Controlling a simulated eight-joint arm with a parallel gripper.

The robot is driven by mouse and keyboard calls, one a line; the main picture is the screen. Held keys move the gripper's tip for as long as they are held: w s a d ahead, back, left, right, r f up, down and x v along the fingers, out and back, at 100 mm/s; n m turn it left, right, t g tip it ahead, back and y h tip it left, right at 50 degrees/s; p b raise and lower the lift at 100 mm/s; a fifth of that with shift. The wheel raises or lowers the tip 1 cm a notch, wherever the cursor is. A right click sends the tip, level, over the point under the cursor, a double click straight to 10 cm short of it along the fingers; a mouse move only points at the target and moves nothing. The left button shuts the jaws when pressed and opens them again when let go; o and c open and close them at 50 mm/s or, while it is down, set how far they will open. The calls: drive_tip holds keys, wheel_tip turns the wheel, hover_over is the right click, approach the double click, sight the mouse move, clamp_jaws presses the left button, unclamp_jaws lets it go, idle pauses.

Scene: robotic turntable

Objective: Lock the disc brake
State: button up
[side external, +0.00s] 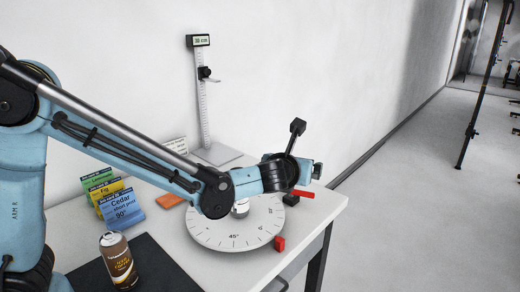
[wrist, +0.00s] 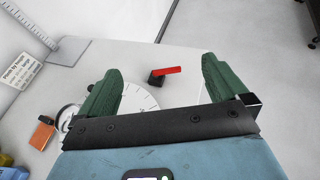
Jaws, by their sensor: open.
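The disc brake is a small black block (side external: 291,199) with a red lever (side external: 304,194) at the right rim of the white turntable disc (side external: 215,236). In the wrist view the red lever (wrist: 168,71) points right from its black block (wrist: 156,79), with part of the disc (wrist: 138,98) below left. My gripper (side external: 317,170) is above the brake in the side view. In the wrist view its green fingers (wrist: 162,65) are spread wide and empty, with the lever showing between them. The lever appears apart from both fingers. My arm hides part of the disc.
A red block (side external: 279,244) sits at the disc's front right edge. A height gauge (side external: 203,100) stands behind, near the wall. The tabletop's right edge is close to the brake.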

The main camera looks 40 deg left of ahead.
sight(302, 192)
drive_tip(key=w+a+r+m+g+h, duration=0.15)
drive_tip(key=w+m+g, duration=0.25)
drive_tip(key=m, duration=1.4)
drive_tip(key=w+a+m+g+h, duration=0.2)
drive_tip(key=w+m+g, duration=0.15)
drive_tip(key=m, duration=1.45)
drive_tip(key=shift+g, duration=0.45)
drive_tip(key=x, duration=0.5)
drive_tip(key=s+x, duration=0.1)
drive_tip(key=x, duration=1)
drive_tip(key=shift+s+d+f, duration=0.3)
drive_tip(key=shift+f, duration=0.15)
